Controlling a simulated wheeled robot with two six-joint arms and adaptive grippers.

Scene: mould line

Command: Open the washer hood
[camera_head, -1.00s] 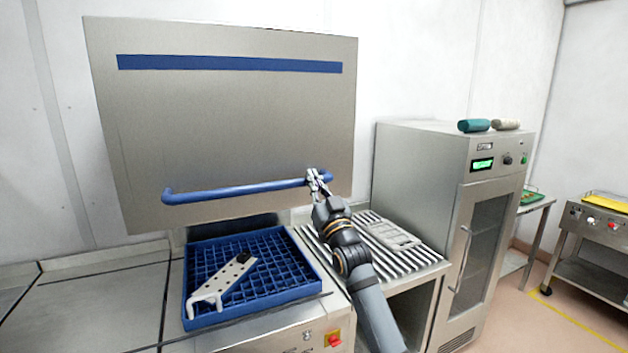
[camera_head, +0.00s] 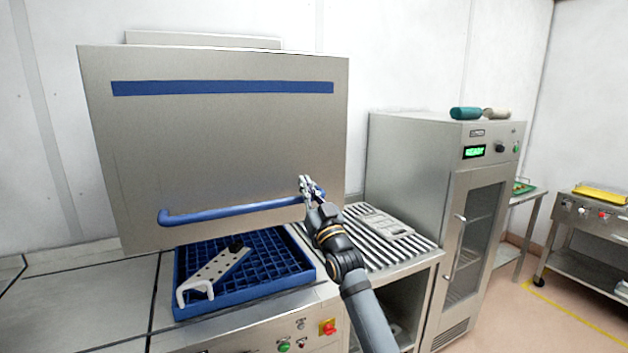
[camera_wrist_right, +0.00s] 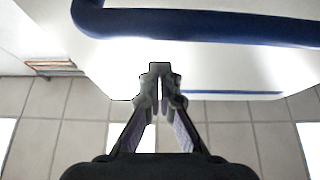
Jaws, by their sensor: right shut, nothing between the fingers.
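The washer hood (camera_head: 220,150) is a large steel panel with a blue stripe. It stands raised, with its lower edge above the blue basket. Its blue bar handle (camera_head: 230,210) runs along the lower part and also crosses the top of the right wrist view (camera_wrist_right: 210,30). My right gripper (camera_head: 305,184) is at the handle's right end in the head view. In the right wrist view its fingers (camera_wrist_right: 160,82) are shut with nothing between them, and the bar lies apart from the tips. My left gripper is in neither view.
A blue basket (camera_head: 178,292) holding a white perforated part (camera_head: 215,272) sits under the hood. A slatted rack (camera_head: 362,243) and a steel cabinet (camera_head: 410,160) stand to the right. An emergency stop (camera_head: 328,327) is on the front panel.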

